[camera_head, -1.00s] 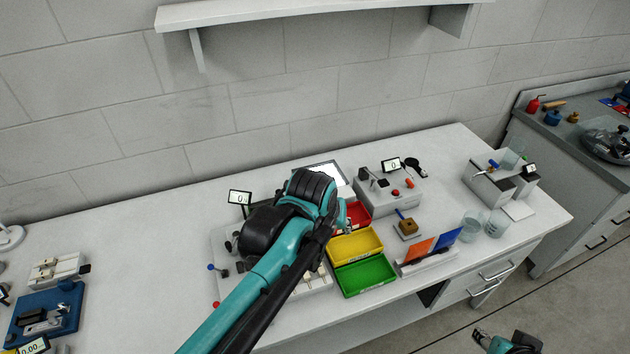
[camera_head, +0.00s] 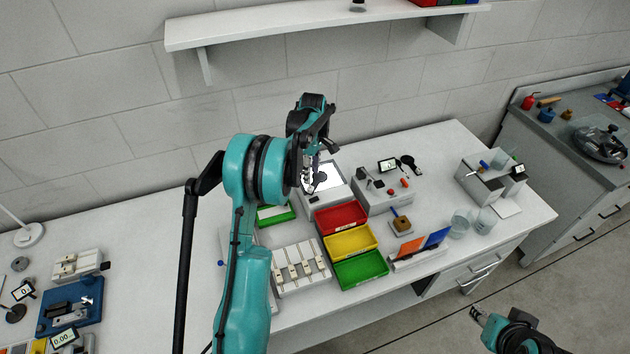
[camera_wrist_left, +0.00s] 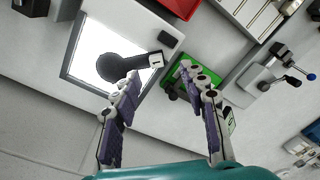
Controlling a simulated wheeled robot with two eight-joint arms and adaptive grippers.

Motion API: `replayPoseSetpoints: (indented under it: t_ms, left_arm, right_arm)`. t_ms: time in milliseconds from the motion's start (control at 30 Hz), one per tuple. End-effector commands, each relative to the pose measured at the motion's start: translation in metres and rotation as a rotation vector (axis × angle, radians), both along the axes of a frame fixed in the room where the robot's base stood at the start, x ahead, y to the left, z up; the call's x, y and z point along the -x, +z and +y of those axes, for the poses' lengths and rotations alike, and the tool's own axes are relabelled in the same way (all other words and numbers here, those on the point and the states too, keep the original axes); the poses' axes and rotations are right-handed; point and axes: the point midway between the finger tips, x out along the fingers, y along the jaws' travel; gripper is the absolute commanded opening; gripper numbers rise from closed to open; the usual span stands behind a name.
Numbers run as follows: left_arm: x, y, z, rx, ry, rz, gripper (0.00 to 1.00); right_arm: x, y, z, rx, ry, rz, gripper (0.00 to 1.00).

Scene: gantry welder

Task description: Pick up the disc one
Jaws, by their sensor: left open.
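A dark round disc with a stem ending in a tag marked "1" (camera_wrist_left: 118,66) lies on a bright white light panel (camera_wrist_left: 82,66) in the left wrist view. The panel also shows in the head view (camera_head: 333,182), partly behind my arm. My left gripper (camera_wrist_left: 161,80) is open and empty; its two purple-padded fingers reach toward the panel's edge, with the tag near the left fingertip. In the head view the left gripper (camera_head: 311,181) hangs over the panel's left side. My right gripper (camera_head: 476,315) is at the lower right, away from the bench; its jaws are too small to read.
Red (camera_head: 341,216), yellow (camera_head: 350,241) and green (camera_head: 360,269) bins stand in front of the panel. A small green tray (camera_head: 275,214) lies to its left. A grey box with knobs (camera_head: 388,192) stands to its right. A shelf (camera_head: 300,20) hangs above.

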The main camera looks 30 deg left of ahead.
Motion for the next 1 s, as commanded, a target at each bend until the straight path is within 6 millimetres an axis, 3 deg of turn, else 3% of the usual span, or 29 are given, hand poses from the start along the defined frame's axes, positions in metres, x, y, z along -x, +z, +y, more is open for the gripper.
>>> replayPoseSetpoints:
  t_ms: [367, 600, 833, 867, 1000]
  left_arm:
    - [-0.002, -0.039, 0.004, 0.0, 0.002, 0.0, 0.43]
    - [-0.004, -0.074, 0.008, 0.0, 0.001, 0.0, 0.43]
    - [-0.003, -0.077, 0.008, 0.0, 0.001, 0.0, 0.43]
    - [-0.003, -0.077, 0.008, 0.0, 0.001, 0.0, 0.4]
    - [-0.003, -0.077, 0.008, 0.0, 0.001, 0.0, 0.04]
  right_arm:
    - [0.0, -0.005, 0.0, 0.0, 0.0, 0.0, 0.4]
    - [0.0, -0.01, 0.0, 0.0, 0.0, 0.0, 0.4]
    - [0.0, -0.009, 0.0, 0.0, 0.0, 0.0, 0.4]
    - [0.0, -0.009, 0.0, 0.0, 0.0, 0.0, 0.4]
    - [0.0, -0.009, 0.0, 0.0, 0.0, 0.0, 0.4]
